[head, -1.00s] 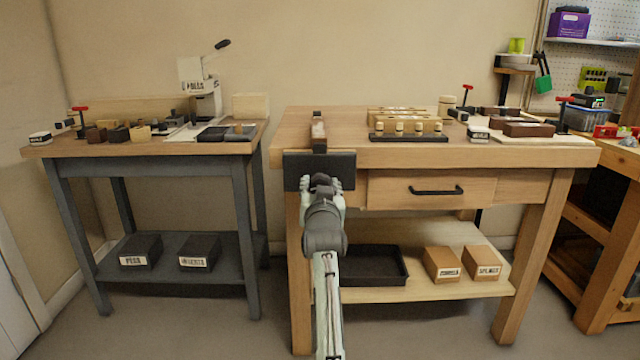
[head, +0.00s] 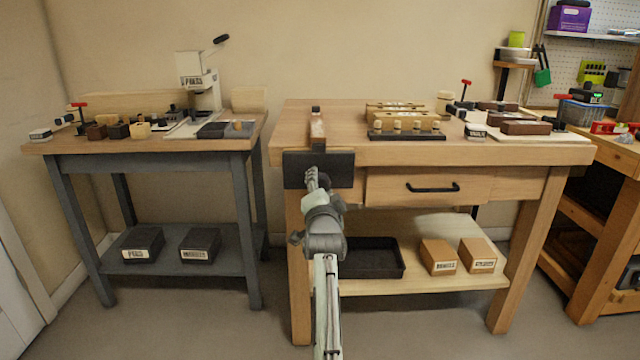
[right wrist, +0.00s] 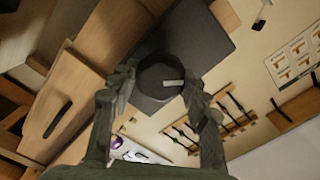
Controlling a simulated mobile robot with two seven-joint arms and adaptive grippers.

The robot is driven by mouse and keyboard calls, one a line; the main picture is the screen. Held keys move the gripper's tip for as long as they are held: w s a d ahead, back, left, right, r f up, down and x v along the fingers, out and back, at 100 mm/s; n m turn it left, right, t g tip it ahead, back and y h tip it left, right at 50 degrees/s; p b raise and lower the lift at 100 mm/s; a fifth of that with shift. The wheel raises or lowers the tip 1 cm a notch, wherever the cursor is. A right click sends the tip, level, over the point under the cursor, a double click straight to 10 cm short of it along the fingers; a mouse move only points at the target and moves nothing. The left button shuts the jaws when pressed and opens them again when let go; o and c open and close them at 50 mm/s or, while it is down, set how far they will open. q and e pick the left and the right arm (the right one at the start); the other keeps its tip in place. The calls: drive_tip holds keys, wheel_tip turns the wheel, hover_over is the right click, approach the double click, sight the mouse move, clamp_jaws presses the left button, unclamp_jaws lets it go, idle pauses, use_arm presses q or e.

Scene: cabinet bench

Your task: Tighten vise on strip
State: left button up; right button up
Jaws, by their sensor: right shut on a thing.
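The vise's dark jaw plate (head: 291,170) is at the front left edge of the wooden bench; it also shows in the right wrist view (right wrist: 205,40). A narrow strip (head: 317,128) stands up from the bench top just behind the plate. My right gripper (head: 318,180) is in front of the plate, shut on a round dark knob (right wrist: 158,74) that shows between its fingers in the right wrist view. In the head view my gripper mostly hides the knob. Whether the plate touches the strip I cannot tell. My left gripper is not in view.
A drawer with a black handle (head: 432,188) is right of the vise. A peg rack (head: 405,135) and several brown blocks are on the bench top. A black tray (head: 372,258) and two boxes are on the shelf below. A grey table (head: 150,150) stands left across a gap.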

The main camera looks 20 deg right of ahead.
drive_tip(key=shift+s+f+m, duration=0.1)
drive_tip(key=shift+f+m, duration=0.3)
drive_tip(key=shift+m, duration=0.4)
drive_tip(key=shift+d, duration=0.1)
drive_tip(key=o, duration=1.2)
drive_tip(key=shift+s+r, duration=0.1)
drive_tip(key=shift+r, duration=0.15)
drive_tip(key=shift+c, duration=0.2)
wheel_tip(320, 180, up, 10)
drive_tip(key=shift+r, duration=0.2)
drive_tip(key=shift+c, duration=0.3)
